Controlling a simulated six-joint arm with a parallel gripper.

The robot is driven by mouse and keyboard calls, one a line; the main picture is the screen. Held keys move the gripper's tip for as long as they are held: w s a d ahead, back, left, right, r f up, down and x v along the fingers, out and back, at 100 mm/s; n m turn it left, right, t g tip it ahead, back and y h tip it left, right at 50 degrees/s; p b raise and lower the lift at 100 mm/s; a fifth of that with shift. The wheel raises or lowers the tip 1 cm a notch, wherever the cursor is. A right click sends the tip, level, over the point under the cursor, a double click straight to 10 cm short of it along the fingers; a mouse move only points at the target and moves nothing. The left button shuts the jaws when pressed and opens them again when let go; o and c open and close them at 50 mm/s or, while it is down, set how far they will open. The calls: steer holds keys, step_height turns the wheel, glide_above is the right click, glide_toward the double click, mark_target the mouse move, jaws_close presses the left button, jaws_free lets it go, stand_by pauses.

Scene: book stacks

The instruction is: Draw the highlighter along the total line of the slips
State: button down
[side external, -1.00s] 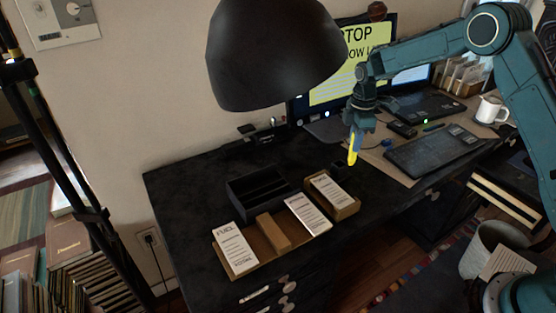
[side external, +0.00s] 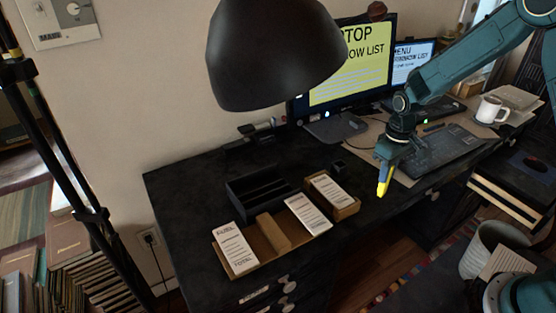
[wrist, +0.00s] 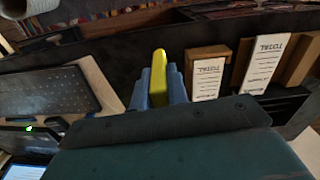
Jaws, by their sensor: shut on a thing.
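My gripper (side external: 387,165) is shut on a yellow highlighter (side external: 383,187), which points down above the dark desk, to the right of the slips. In the wrist view the highlighter (wrist: 158,72) sits between the blue fingers (wrist: 158,90). A white slip (side external: 330,190) lies on a small wooden block nearest my gripper. The highlighter touches no slip.
A black divided tray (side external: 262,190) stands behind the slips. A large dark lamp shade (side external: 270,55) hangs over the desk's left part. A keyboard (side external: 450,148), mug (side external: 490,108) and monitors (side external: 350,60) are at the right and back. Bare desk lies between the highlighter and the nearest slip.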

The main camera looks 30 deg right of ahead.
steer(key=shift+s+m, duration=0.5)
steer(key=shift+s, duration=0.1)
steer(key=shift+w+a, duration=0.1)
steer(key=shift+w+a+r, duration=0.1)
steer(key=shift+w+a, duration=0.1)
steer(key=w+a+r, duration=0.2)
steer(key=a+r, duration=0.1)
steer(key=a, duration=0.3)
steer(key=w+a+r, duration=0.3)
steer(key=a, duration=0.2)
steer(key=shift+w+a+r, duration=0.15)
steer(key=shift+w+a, duration=0.2)
steer(key=shift+a, duration=0.05)
